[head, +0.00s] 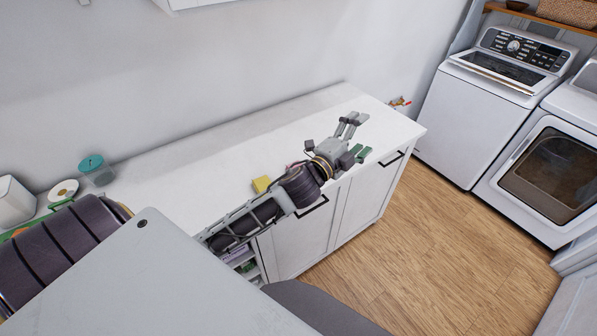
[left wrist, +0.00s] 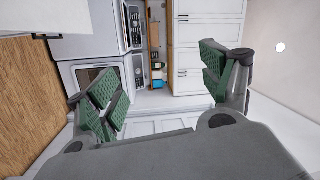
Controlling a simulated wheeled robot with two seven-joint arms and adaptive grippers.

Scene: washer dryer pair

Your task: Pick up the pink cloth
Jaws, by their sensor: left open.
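I cannot make out a pink cloth for certain in either view. My right gripper is not in view.
A yellow sponge (head: 262,184) lies on the counter beside my left forearm. A washer (head: 490,95) and dryer (head: 545,175) stand right. The counter's back is clear.

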